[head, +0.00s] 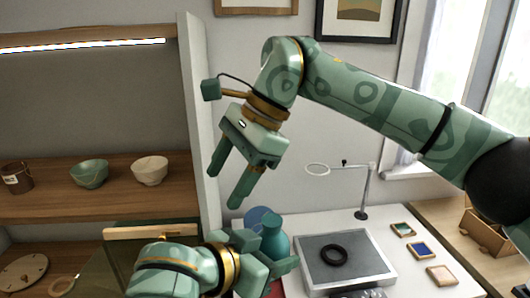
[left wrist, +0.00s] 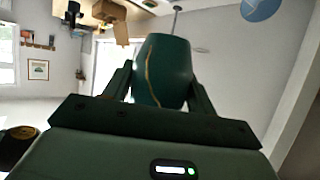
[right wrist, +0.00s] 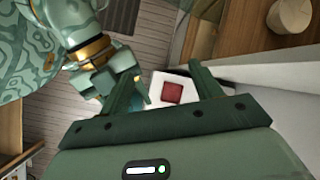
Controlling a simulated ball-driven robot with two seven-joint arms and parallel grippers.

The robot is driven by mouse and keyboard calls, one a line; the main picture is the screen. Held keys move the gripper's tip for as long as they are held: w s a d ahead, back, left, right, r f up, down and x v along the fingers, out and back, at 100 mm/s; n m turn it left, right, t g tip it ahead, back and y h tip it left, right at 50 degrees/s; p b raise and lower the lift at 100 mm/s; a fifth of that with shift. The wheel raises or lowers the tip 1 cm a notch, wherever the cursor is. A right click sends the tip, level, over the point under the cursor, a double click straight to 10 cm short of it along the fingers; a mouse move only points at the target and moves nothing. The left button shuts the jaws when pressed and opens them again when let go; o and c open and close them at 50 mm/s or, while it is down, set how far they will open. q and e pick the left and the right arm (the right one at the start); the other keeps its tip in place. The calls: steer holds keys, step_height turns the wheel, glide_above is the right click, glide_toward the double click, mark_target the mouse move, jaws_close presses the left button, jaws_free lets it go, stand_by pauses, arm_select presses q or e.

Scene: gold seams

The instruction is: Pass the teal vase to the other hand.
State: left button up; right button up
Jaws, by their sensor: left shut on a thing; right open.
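The teal vase (head: 273,238) stands out at the bottom centre of the head view, above the white table. My left gripper (head: 283,261) is shut on it. In the left wrist view the vase (left wrist: 166,68) sits between both fingers, with a gold seam down its side. My right gripper (head: 228,184) is open and empty, above and to the left of the vase in the head view. In the right wrist view its fingers (right wrist: 162,84) are apart, with my left gripper (right wrist: 112,72) beyond them. The vase is mostly hidden there.
The white table (head: 408,272) bears a grey tray (head: 315,277) with a black ring (head: 334,254), a magnifier lamp (head: 363,195) and small colour squares (head: 420,250). A shelf (head: 115,190) with bowls (head: 89,173) stands left, its white side panel (head: 203,120) close to my right gripper.

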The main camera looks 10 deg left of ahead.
mark_target(265, 219)
steer(key=s+d+r+m+t+h, duration=0.2)
steer(key=s+d+r+m+h, duration=0.15)
steer(key=d+r+h, duration=0.2)
steer(key=shift+m, duration=0.35)
steer(key=f, duration=0.8)
steer(key=w+f, duration=0.1)
steer(key=f, duration=0.3)
steer(key=shift+d, duration=0.3)
